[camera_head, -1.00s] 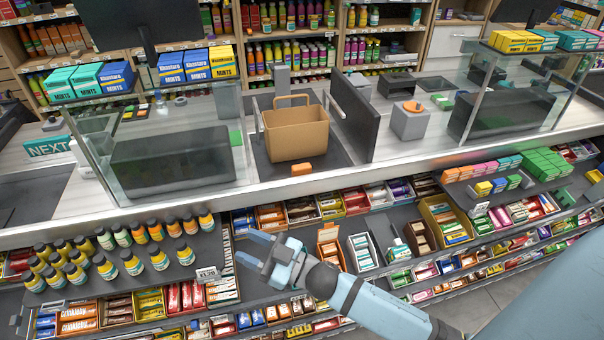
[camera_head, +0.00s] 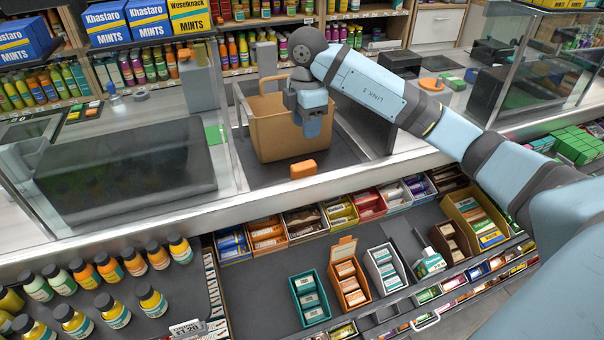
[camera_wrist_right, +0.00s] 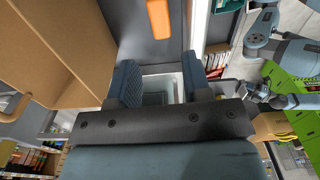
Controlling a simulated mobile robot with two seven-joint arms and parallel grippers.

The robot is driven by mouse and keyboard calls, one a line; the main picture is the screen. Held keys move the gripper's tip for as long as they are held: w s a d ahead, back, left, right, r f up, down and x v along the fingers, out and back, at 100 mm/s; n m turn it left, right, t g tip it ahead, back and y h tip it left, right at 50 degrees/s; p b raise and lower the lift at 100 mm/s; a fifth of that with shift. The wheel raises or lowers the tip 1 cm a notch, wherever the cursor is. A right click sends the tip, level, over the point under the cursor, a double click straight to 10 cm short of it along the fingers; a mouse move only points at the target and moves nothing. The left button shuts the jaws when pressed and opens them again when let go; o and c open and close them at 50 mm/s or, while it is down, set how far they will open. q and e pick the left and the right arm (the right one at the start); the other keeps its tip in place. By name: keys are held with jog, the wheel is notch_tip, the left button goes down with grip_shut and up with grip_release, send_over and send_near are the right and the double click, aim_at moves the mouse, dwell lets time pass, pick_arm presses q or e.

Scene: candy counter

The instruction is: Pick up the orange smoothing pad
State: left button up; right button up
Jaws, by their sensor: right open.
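The orange pad (camera_head: 303,169) is a small block with rounded edges. It lies on the dark counter strip in front of the tan basket (camera_head: 268,130). In the right wrist view the orange pad (camera_wrist_right: 160,18) shows at the top, cut off by the frame edge and beyond the fingertips. My right gripper (camera_head: 312,128) points down in front of the basket's right part, above and slightly right of the pad. In the right wrist view its two fingers (camera_wrist_right: 159,75) stand apart with nothing between them. My left gripper does not show in the head view.
A glass-sided case (camera_head: 125,180) stands left of the basket, and a dark panel (camera_head: 372,120) stands at its right. Candy boxes and bottles fill the shelves below the counter's front edge. An orange round thing (camera_head: 432,84) lies farther right.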

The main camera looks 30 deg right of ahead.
aim_at(304, 164)
notch_tip(304, 164, down, 7)
jog(key=shift+s+f, duration=0.1)
jog(key=shift+f, duration=0.05)
jog(key=shift+w+a+f+b, duration=0.1)
jog(key=shift+f+b, duration=0.2)
jog(key=shift+f, duration=1.3)
jog(key=shift+w+a+f+b, duration=0.1)
jog(key=shift+f+b, duration=0.15)
jog(key=shift+f, duration=1.3)
jog(key=c, duration=0.7)
